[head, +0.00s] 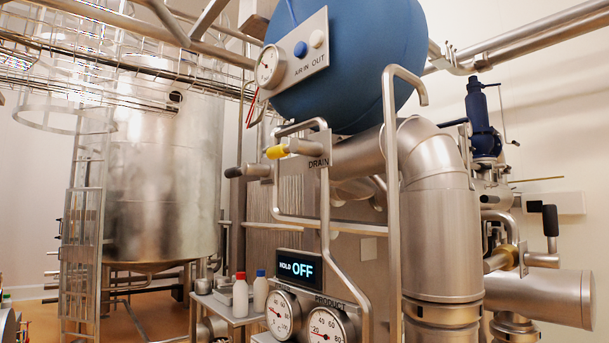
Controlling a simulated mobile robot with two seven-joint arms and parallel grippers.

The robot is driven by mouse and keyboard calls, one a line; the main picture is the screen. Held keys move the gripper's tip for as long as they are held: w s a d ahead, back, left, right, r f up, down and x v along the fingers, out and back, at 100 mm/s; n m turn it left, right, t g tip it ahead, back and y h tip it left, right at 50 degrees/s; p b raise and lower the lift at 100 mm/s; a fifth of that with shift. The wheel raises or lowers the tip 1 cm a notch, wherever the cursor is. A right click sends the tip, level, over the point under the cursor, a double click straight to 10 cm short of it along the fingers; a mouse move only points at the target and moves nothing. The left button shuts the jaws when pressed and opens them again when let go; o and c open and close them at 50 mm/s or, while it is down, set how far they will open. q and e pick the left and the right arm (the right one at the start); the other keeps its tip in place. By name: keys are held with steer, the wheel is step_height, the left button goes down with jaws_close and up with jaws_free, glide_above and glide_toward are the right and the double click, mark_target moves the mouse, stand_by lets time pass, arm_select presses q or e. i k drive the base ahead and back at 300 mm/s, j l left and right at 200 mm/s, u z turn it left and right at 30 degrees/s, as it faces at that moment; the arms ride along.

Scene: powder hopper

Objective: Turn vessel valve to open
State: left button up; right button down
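No valve in the head view carries a readable "vessel" label, so I cannot tell which is the vessel valve. A valve with a yellow handle (277,152) sits beside a plate marked DRAIN (318,162). A black handle (235,172) sticks out to the left just below it. Another black handle (550,218) stands upright on pipework at the right. A blue round vessel (365,60) hangs at the top centre, with a panel (300,52) marked AIR IN and OUT. Neither of my grippers is in view.
A display (296,267) reads HOLD OFF above two round gauges (327,326). Bottles (261,291) stand on a small shelf (228,311). Bent metal tubes (391,180) stand in front of the machine. A large steel tank (165,170) and ladder (85,220) are at the left.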

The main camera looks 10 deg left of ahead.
mark_target(247, 169)
steer(key=j+z, duration=0.15)
steer(key=z, duration=0.3)
steer(key=i+j+z, duration=0.1)
steer(key=z, duration=0.3)
steer(key=j+z, duration=0.3)
steer(key=z, duration=0.15)
steer(key=j+z, duration=0.2)
steer(key=z, duration=0.2)
steer(key=k+j+z, duration=0.1)
steer(key=j+z, duration=0.15)
steer(key=j, duration=0.15)
steer(key=k+j+z, duration=0.1)
steer(key=j+z, duration=0.15)
steer(key=j, duration=0.15)
steer(key=k+j+z, duration=0.35)
steer(key=j+z, duration=0.15)
steer(key=j, duration=0.2)
steer(key=k+j+z, duration=0.2)
steer(key=j, duration=0.1)
